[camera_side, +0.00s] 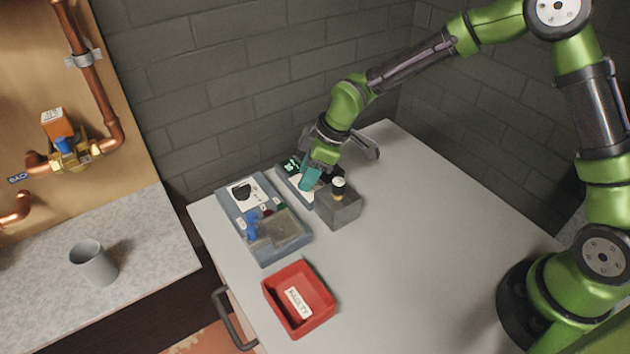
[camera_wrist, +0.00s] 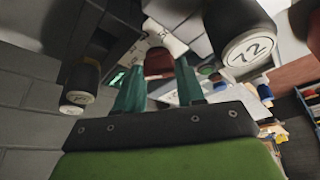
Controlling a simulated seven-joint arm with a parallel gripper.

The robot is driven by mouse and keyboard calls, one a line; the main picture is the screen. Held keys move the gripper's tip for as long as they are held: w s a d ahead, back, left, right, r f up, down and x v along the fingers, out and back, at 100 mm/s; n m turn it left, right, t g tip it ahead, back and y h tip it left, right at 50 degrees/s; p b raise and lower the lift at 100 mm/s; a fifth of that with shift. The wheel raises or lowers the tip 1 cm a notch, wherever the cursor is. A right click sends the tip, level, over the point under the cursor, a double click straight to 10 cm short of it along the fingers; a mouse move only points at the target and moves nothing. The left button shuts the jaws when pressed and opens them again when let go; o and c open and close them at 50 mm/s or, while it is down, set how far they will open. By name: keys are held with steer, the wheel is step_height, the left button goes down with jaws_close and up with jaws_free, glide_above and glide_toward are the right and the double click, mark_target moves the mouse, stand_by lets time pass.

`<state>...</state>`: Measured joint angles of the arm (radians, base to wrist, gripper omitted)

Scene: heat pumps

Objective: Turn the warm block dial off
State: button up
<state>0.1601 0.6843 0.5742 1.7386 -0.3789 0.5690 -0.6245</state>
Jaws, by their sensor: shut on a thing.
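A blue-grey device (camera_side: 283,169) with a lit green display stands at the back of the white worktop; I take it to be the warm block unit. My gripper (camera_side: 308,183) is lowered onto this device, and its teal fingers hide most of the device's face. In the wrist view my gripper (camera_wrist: 160,70) has a finger on each side of a dark reddish-brown dial (camera_wrist: 158,62) and is shut on it. A white piece (camera_wrist: 165,36) shows just beyond the dial. The green display (camera_wrist: 117,77) shows left of the fingers. The dial's marks and setting cannot be read.
A grey block (camera_side: 339,209) holding a black-and-cream capped piece stands close right of my gripper. A blue-grey tray (camera_side: 273,256) with a meter and a blue part lies left. A red bin (camera_side: 316,316) sits in front. The worktop's right side is clear.

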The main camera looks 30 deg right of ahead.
steer(key=shift+s+d+n+g, duration=0.1)
steer(key=shift+n+g, duration=0.2)
steer(key=shift+n, duration=0.3)
steer(key=shift+f, duration=0.1)
steer(key=o, duration=0.8)
steer(key=shift+c, duration=0.2)
steer(key=shift+d+r, duration=0.15)
steer(key=shift+r, duration=0.35)
steer(key=v, duration=1.6)
steer(key=shift+d, duration=0.2)
steer(key=shift+f, duration=0.1)
